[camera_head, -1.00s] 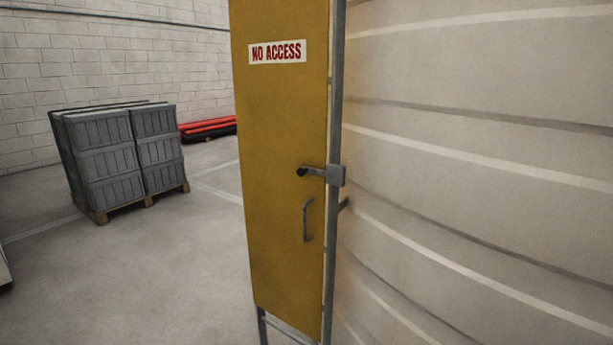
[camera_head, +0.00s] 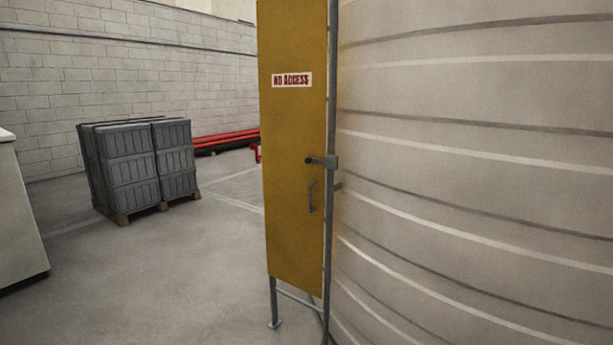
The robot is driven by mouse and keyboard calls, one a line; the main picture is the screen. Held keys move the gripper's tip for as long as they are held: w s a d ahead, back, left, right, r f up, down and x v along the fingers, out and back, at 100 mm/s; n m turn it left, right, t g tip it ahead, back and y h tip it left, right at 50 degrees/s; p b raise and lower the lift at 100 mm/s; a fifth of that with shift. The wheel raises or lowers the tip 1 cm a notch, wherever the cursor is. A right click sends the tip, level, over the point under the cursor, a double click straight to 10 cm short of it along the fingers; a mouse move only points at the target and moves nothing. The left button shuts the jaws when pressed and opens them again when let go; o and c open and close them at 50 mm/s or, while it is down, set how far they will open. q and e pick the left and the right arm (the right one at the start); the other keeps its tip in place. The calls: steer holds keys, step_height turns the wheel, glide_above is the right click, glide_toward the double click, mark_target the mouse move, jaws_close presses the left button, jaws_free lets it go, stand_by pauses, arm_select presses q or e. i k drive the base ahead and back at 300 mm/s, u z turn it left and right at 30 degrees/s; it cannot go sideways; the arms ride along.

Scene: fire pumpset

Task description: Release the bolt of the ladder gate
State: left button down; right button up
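The ladder gate (camera_head: 293,210) is a tall yellow panel with a "NO ACCESS" sign (camera_head: 292,80), standing right of the picture's middle. Its bolt (camera_head: 318,161) has a dark knob at the left end and runs right into a grey block (camera_head: 332,162) at the grey post (camera_head: 331,230). A grey pull handle (camera_head: 312,196) sits just below the bolt. The gate looks closed against the post. Neither of my grippers shows in the head view.
A large pale ribbed tank (camera_head: 480,180) fills the right side. A pallet of grey crates (camera_head: 145,168) stands at the left back, with red pipes (camera_head: 225,139) behind. A pale cabinet (camera_head: 15,215) is at the left edge. The floor between is clear.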

mark_target(308, 160)
steer(key=u, duration=0.2)
steer(key=i, duration=1.1)
steer(key=z, duration=0.75)
steer(key=i, duration=0.6)
steer(key=z, duration=0.5)
